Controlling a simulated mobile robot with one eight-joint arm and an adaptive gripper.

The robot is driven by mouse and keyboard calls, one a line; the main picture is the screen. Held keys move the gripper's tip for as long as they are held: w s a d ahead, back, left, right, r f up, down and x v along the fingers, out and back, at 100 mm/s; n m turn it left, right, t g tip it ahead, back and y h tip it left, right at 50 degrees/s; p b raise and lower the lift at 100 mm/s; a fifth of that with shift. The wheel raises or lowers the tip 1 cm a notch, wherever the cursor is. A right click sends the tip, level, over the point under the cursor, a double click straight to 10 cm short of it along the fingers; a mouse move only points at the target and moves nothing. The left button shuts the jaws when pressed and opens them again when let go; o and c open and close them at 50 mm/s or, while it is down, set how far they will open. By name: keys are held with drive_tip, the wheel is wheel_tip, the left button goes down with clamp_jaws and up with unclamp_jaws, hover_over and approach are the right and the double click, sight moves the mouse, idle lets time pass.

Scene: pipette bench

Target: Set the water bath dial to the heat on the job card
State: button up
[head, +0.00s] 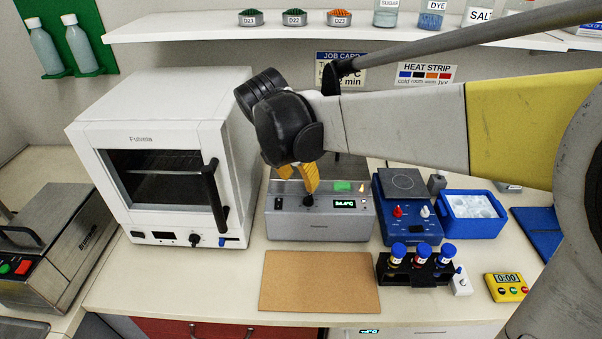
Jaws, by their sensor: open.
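The water bath (280,227) is a grey metal box in the middle of the bench. Its front panel has a black dial (308,201), a small switch at the left and a lit green display (345,204), too small to read surely. My gripper (301,180) has yellow fingers, is open, and hangs pointing down just above the dial. Whether a finger touches the dial I cannot tell. My gripper and arm hide part of the bath's top. The job card (352,76) on the back wall is partly hidden by my arm; only part of its text shows.
A white oven (150,101) stands close at the left. A blue hotplate device (405,228) with red and white knobs stands close at the right, near a blue ice tray (471,232). A tube rack (411,273) and brown mat (318,283) lie in front. A heat strip (427,74) hangs behind.

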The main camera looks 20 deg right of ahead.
sight(307, 198)
drive_tip(key=shift+n, duration=0.3)
drive_tip(key=b+x, duration=0.3)
drive_tip(key=x, duration=0.7)
drive_tip(key=shift+w+f+b, duration=0.2)
drive_tip(key=shift+f+b, duration=0.1)
drive_tip(key=shift+f, duration=0.05)
drive_tip(key=shift+c, duration=0.5)
clamp_jaws()
